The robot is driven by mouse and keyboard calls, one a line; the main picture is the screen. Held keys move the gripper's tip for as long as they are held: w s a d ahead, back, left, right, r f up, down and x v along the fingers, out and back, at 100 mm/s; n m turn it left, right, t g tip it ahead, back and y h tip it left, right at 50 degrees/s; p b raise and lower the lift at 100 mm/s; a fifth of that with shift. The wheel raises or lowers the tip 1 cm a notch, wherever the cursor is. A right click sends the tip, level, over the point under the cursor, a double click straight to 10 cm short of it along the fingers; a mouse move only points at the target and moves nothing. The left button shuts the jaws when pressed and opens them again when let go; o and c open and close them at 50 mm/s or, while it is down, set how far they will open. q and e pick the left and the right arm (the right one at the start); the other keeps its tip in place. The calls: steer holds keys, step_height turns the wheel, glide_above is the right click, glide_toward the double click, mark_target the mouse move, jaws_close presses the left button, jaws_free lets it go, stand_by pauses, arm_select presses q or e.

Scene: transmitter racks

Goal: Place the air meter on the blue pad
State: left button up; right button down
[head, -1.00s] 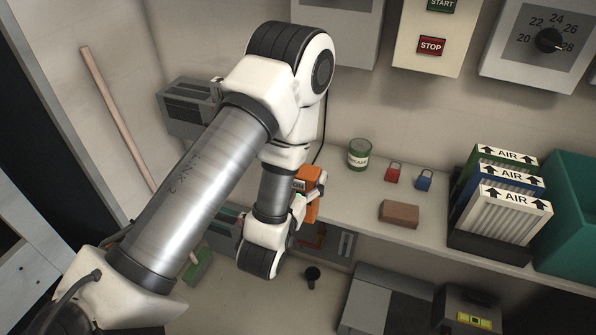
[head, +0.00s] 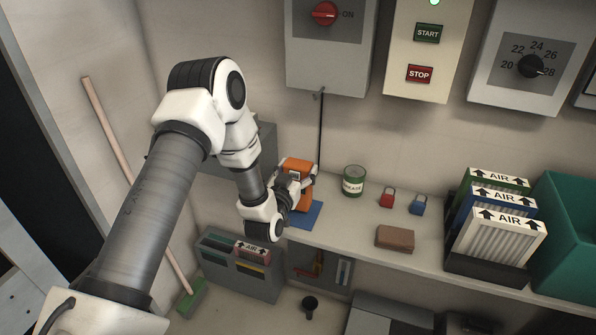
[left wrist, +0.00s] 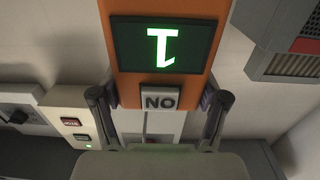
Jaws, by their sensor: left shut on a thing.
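The air meter (head: 297,168) is an orange block held roughly upright in my left gripper (head: 302,182) at the left end of the shelf. The blue pad (head: 306,215) lies flat on the shelf right below it, partly hidden by the gripper. I cannot tell whether the meter touches the pad. My right gripper is not in view.
A green-labelled can (head: 353,181), a red padlock (head: 387,197), a blue padlock (head: 417,204) and a brown block (head: 395,238) stand right of the pad. Air filters (head: 497,232) and a teal bin (head: 570,235) are farther right. Control boxes (head: 430,50) hang above. A grey box stands behind my arm.

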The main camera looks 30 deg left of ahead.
arm_select(q)
steer(key=shift+f, duration=0.95)
steer(key=o, duration=1.8)
steer(key=shift+d, duration=0.1)
